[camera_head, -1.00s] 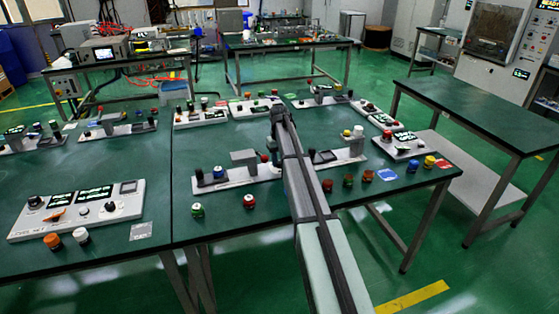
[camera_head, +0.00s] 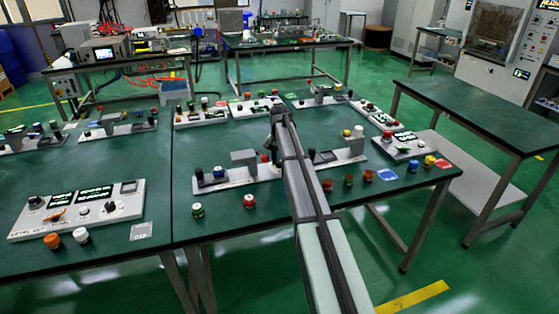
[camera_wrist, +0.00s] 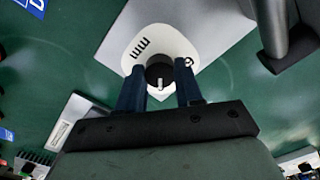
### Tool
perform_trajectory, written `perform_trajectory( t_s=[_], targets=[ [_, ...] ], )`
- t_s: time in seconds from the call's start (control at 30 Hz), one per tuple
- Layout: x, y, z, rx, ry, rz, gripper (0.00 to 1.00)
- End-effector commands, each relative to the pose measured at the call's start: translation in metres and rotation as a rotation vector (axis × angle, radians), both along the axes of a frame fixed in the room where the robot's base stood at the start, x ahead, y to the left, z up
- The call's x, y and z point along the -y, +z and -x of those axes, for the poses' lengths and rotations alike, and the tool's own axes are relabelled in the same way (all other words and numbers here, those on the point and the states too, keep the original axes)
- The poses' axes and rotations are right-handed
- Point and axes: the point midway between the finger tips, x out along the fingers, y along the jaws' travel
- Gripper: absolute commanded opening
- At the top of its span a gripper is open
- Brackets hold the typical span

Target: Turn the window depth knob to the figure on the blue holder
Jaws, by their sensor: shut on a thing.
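In the wrist view a dark round knob (camera_wrist: 157,68) with a short white pointer line sits on a white rounded dial plate (camera_wrist: 165,38) marked "mm". My gripper (camera_wrist: 161,75) has its two dark fingers on either side of the knob, shut on it. The right finger partly covers another marking on the dial. My arm hides the knob in the head view.
A grey panel (camera_wrist: 215,18) lies under the dial plate, and a dark post (camera_wrist: 272,30) rises close on the right. Several coloured knobs, such as a red one (camera_head: 327,185), stand along the green table's (camera_head: 232,225) front edge. Other control panels stand around.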

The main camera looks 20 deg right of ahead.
Motion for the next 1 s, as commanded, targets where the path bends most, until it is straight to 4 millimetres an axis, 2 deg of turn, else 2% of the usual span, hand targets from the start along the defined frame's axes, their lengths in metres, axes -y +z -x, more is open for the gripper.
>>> perform_trajectory(
  t_s=[0.53, 0.57, 0.8, 1.0],
  targets=[
    [0.0002, -0.0001, -0.0004, 0.001, -0.025, 0.001, 0.05],
    [0.0002, -0.0001, -0.0003, 0.001, -0.025, 0.001, 0.37],
    [0.0002, -0.0001, -0.0002, 0.001, -0.025, 0.001, 0.6],
    [0.0001, 0.0, -0.0001, 0.0, -0.025, 0.0, 0.61]
  ],
)
